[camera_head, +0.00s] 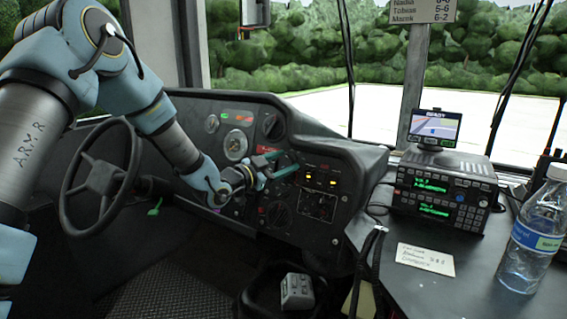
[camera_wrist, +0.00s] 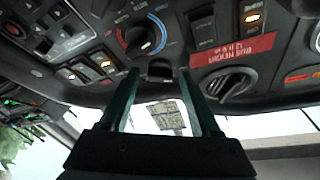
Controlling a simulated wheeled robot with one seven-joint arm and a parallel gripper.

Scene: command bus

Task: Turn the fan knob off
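The dark dashboard panel carries several rotary knobs. In the wrist view a round knob with a red and blue arc (camera_wrist: 145,38) lies just beyond my fingertips. A second black knob with a pale pointer line (camera_wrist: 228,82) lies to the right of my right finger. I cannot tell from markings which one is the fan knob. A small dark round part (camera_wrist: 160,71) shows between the fingertips. My gripper (camera_wrist: 159,78) is open and empty, its two teal fingers apart. In the head view my gripper (camera_head: 286,164) is at the centre panel, hiding part of it.
Lit rocker switches (camera_wrist: 101,62) and a red label (camera_wrist: 234,51) sit close to the knobs. In the head view a steering wheel (camera_head: 101,178) is at left. A radio (camera_head: 444,190), a small screen (camera_head: 435,127) and a water bottle (camera_head: 534,235) stand at right.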

